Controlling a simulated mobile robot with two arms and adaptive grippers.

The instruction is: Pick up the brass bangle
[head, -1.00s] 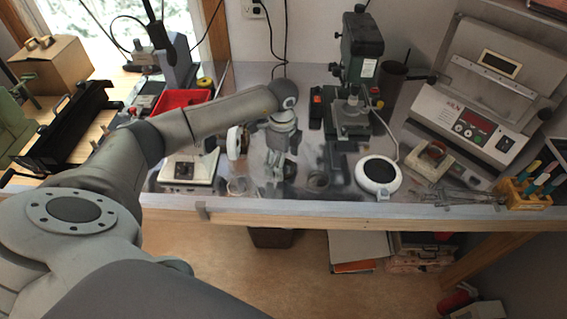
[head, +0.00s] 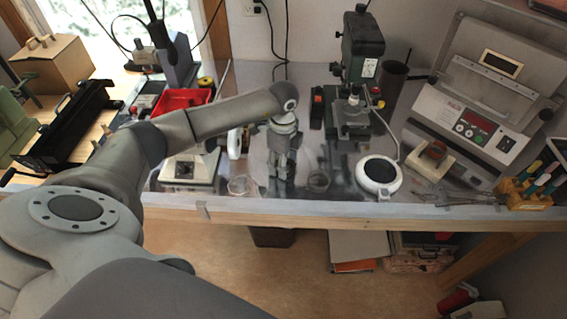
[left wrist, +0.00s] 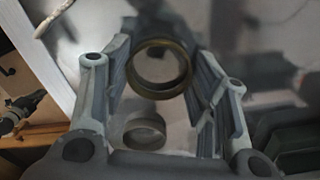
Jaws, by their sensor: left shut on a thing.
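A brass bangle (left wrist: 160,68), a thin dull gold ring, sits between the two fingers of my left gripper in the left wrist view. Both fingers touch its sides, so the gripper (left wrist: 165,65) is shut on it. In the head view, my left gripper (head: 281,180) points down over the front middle of the metal bench. The bangle is too small and covered to make out there. Whether it is clear of the bench top cannot be told. My right gripper is not in view.
A second ring-like thing (left wrist: 145,130) lies beside the gripper; it shows darkly in the head view (head: 318,180). A clear round dish (head: 243,185) is to the left. A white round device (head: 379,175) and a green drill press (head: 361,45) stand to the right.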

